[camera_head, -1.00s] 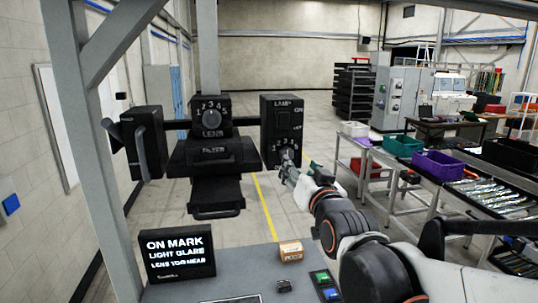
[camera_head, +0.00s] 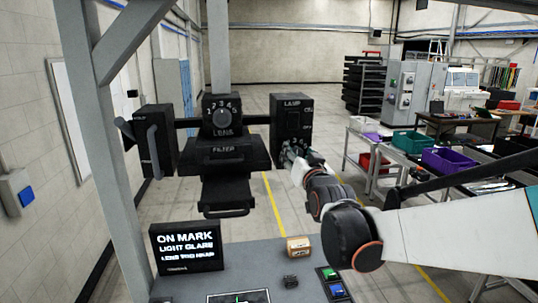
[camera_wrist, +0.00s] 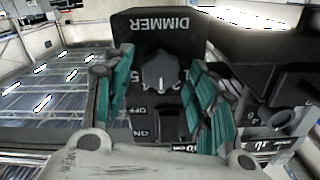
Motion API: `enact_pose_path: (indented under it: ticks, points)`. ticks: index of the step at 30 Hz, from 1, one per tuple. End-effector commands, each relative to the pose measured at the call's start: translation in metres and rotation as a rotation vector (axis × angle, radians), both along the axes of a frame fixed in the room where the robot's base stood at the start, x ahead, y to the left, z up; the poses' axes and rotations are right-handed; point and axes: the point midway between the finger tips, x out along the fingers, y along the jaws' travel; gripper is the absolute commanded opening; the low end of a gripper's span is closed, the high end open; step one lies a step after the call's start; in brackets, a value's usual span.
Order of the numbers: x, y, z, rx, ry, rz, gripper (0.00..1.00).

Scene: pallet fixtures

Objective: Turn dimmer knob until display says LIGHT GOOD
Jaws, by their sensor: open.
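The dimmer knob (camera_wrist: 160,72) is a grey round knob with a pale pointer mark, on a black panel lettered DIMMER in the wrist view. In the head view it sits low on the black lamp box (camera_head: 292,118) and is largely hidden by my gripper (camera_head: 294,154). The teal-padded fingers of my open gripper stand on either side of the knob in the wrist view; I cannot tell whether they touch it. The display (camera_head: 186,247) at the lower left reads ON MARK, LIGHT GLARE and a blurred LENS TOO NEAR.
A lens box (camera_head: 222,116) with a numbered dial, a filter drawer (camera_head: 225,152) and a lever box (camera_head: 155,140) are left of the lamp box. A small cardboard box (camera_head: 298,246) and green and blue buttons (camera_head: 332,283) are on the bench below. A grey post stands at left.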

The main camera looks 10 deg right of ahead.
Motion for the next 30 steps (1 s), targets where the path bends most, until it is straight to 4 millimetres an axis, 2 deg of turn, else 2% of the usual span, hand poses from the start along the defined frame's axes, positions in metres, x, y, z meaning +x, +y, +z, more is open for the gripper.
enact_pose_path:
  ticks: [6, 12, 22, 30]
  points:
    - [0.0001, 0.0001, -0.0002, 0.0, 0.0, 0.0, 0.52]
    - [0.0, 0.0, -0.0001, 0.0, 0.0, 0.0, 0.08]
    - [-0.0001, 0.0002, -0.0005, -0.027, 0.0, 0.0, 0.08]
    - [-0.0017, 0.0012, -0.001, -0.172, -0.001, 0.002, 0.08]
